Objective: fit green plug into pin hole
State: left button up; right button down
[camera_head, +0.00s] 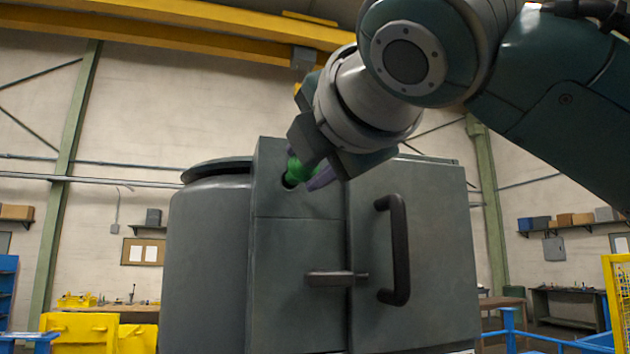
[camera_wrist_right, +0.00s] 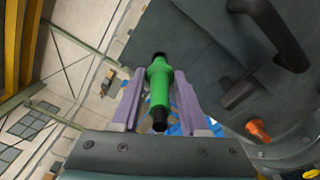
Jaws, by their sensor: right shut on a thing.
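The green plug (camera_head: 297,169) is between the purple fingers of my right gripper (camera_head: 309,176), in front of the upper part of the grey housing. The wrist view shows the plug (camera_wrist_right: 160,88) lengthwise, with black ends, and my right gripper (camera_wrist_right: 160,97) shut on it. The dark pin hole (camera_head: 289,182) is in the housing's narrow front panel, partly hidden by the plug and gripper. The plug's lower end overlaps the hole in the head view. I cannot tell whether it is inside or just in front. My left gripper is not in view.
The grey housing (camera_head: 290,285) has a dark vertical handle (camera_head: 398,250) and a short horizontal latch (camera_head: 336,278) below and right of the hole. An orange part (camera_wrist_right: 258,131) shows in the wrist view. Yellow bins (camera_head: 80,330) stand at the far left.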

aim_at(297, 176)
jog(key=shift+w+a, duration=0.2)
jog(key=shift+w, duration=0.4)
jog(key=shift+p+x, duration=0.6)
jog(key=shift+x, duration=0.55)
jog(key=shift+p+x, duration=0.4)
jog(key=shift+x, duration=0.7)
jog(key=shift+c, duration=1.7)
grip_release()
jog(key=shift+s, duration=0.1)
